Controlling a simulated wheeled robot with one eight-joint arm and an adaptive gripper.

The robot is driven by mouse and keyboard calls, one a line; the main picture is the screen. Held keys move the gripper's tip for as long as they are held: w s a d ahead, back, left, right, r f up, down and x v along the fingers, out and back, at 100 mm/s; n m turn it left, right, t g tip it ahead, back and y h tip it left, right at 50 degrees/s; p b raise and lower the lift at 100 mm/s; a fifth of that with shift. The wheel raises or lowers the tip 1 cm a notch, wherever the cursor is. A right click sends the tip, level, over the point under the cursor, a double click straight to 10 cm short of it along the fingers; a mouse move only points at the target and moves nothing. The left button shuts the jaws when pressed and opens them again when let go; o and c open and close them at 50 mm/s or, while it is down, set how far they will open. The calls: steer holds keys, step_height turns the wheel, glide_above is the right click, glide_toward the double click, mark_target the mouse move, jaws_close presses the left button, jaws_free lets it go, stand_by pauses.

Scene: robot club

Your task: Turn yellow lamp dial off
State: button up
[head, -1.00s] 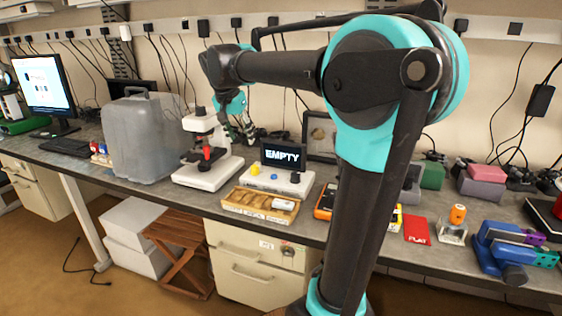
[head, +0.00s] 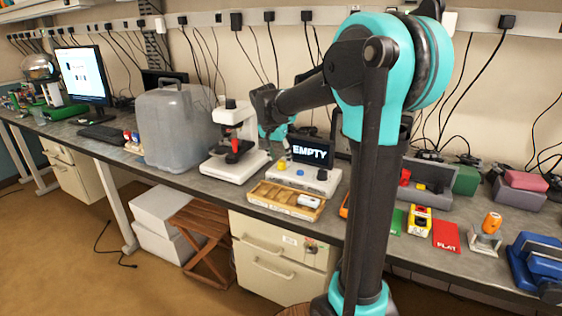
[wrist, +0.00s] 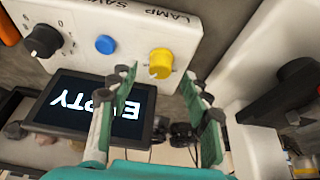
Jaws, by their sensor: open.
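The yellow lamp dial (wrist: 160,63) is a round knob on a white panel box (wrist: 130,32) marked "LAMP", seen upside down in the wrist view. It also shows in the head view (head: 281,166), at the left of the box. A blue button (wrist: 105,44) and a black knob (wrist: 44,40) sit beside it on the same panel. My gripper (wrist: 160,82) is open, its green-padded fingers spread in front of the panel near the dial.
A screen reading "EMPTY" (head: 311,151) stands behind the panel box. A white microscope (head: 236,146) is close on the left. A wooden tray (head: 286,200) lies in front. A grey translucent case (head: 180,125) stands further left.

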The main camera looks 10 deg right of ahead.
mark_target(282, 165)
steer(key=shift+x, duration=1.35)
steer(key=shift+c, duration=0.4)
jaws_close()
